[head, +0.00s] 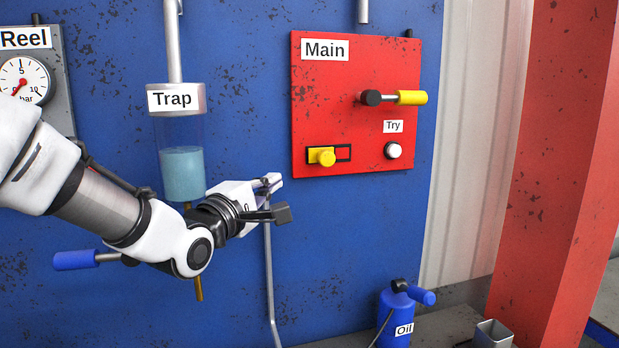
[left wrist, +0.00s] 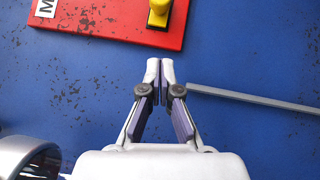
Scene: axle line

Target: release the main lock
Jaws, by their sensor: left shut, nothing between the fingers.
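The red panel (head: 330,100) labelled Main is fixed on the blue wall. A yellow knob (head: 322,157) sits at the left part of a dark slot low on the panel; the knob also shows at the top of the left wrist view (left wrist: 159,12). Above it, a yellow-handled lever (head: 411,97) lies horizontal, its handle to the right of a black pivot. A white Try button (head: 393,150) is at the lower right of the panel. My left gripper (head: 275,187) is shut and empty, below and left of the panel, apart from the knob. My right gripper is out of view.
A thin grey pipe (head: 270,285) runs down the wall beside my left gripper. The Trap bowl (head: 183,172) and a blue-handled lever (head: 76,260) are near my left arm. A blue Oil can (head: 394,315) stands lower right. A red post (head: 560,150) rises at right.

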